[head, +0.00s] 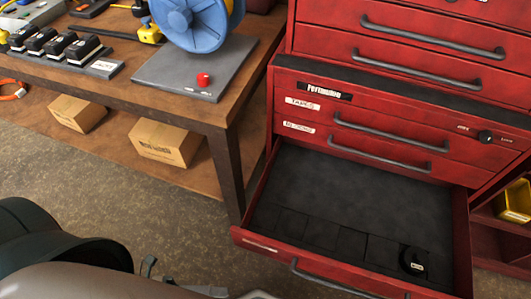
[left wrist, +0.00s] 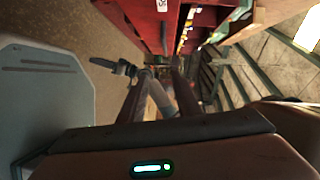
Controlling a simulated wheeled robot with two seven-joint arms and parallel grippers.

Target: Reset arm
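Neither gripper shows in the head view, where only parts of my own body cover the lower left corner. In the left wrist view two long dark fingers of my left gripper (left wrist: 160,100) stand apart with nothing held between them. A dark pad and a brown housing with a green light fill the bottom of that view.
A red tool cabinet (head: 390,90) has its lower drawer (head: 340,195) pulled out, with a black round item (head: 412,260) inside. A workbench (head: 150,97) holds a blue reel (head: 192,22). Cardboard boxes (head: 165,143) sit on its lower shelf. Floor is clear between.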

